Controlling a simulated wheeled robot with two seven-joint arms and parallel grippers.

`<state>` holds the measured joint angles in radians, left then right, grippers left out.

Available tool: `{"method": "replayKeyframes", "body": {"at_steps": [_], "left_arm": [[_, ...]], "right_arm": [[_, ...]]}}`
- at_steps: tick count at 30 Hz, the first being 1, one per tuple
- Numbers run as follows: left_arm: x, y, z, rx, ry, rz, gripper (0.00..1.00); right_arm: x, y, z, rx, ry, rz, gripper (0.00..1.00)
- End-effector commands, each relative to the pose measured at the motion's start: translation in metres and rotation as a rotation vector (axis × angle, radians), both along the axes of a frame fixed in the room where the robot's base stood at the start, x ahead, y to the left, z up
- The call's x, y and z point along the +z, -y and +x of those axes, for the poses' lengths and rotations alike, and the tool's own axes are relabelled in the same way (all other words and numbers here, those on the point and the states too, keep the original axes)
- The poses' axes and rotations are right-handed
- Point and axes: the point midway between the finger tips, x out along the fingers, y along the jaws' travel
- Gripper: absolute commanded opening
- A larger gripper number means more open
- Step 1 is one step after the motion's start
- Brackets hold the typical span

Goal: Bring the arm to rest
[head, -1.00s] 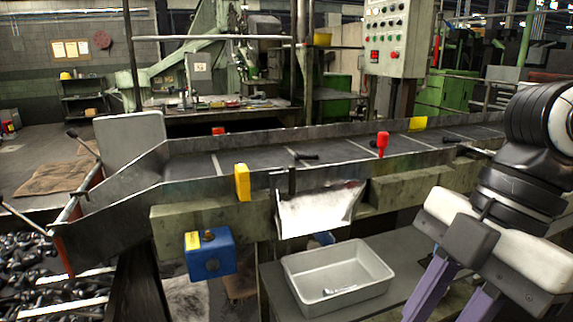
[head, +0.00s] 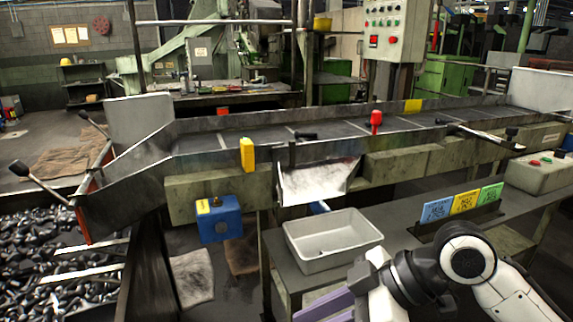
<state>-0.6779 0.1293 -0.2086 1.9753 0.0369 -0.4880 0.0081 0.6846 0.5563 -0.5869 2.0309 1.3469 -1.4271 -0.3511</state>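My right arm comes in at the lower right, its forearm low over the lower bench. Its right gripper (head: 322,304) points left along the bottom edge of the head view, just in front of the grey tray (head: 333,262). Its two purple fingers show apart with nothing seen between them, their lower part cut off by the frame edge. The tray stands on the lower bench under the chute (head: 318,180), with a small item barely visible inside. My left gripper is not in view.
A conveyor trough (head: 230,139) with yellow and red parts crosses the view. Blue, yellow and green cards (head: 464,202) stand on the bench behind my arm, and a button box (head: 540,172) sits at the right. A blue box (head: 219,222) hangs below the trough. Bolts fill the bin (head: 45,255) at left.

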Motion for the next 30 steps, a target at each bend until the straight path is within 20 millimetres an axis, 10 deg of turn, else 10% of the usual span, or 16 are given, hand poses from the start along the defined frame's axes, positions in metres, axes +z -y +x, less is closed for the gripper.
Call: {"method": "replayKeyframes", "body": {"at_steps": [10,18,24,30], "left_arm": [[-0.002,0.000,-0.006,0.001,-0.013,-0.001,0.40],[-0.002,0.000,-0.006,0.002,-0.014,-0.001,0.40],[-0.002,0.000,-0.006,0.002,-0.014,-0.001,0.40],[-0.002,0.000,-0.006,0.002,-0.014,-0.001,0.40]], "right_arm": [[-0.150,0.007,0.021,-0.596,-0.101,0.196,0.24],[-0.267,0.073,-0.045,-0.991,-0.094,0.132,0.24],[-0.310,0.111,-0.106,-1.122,-0.059,0.037,0.24],[-0.319,0.123,-0.127,-1.149,-0.042,0.004,0.24]]}}
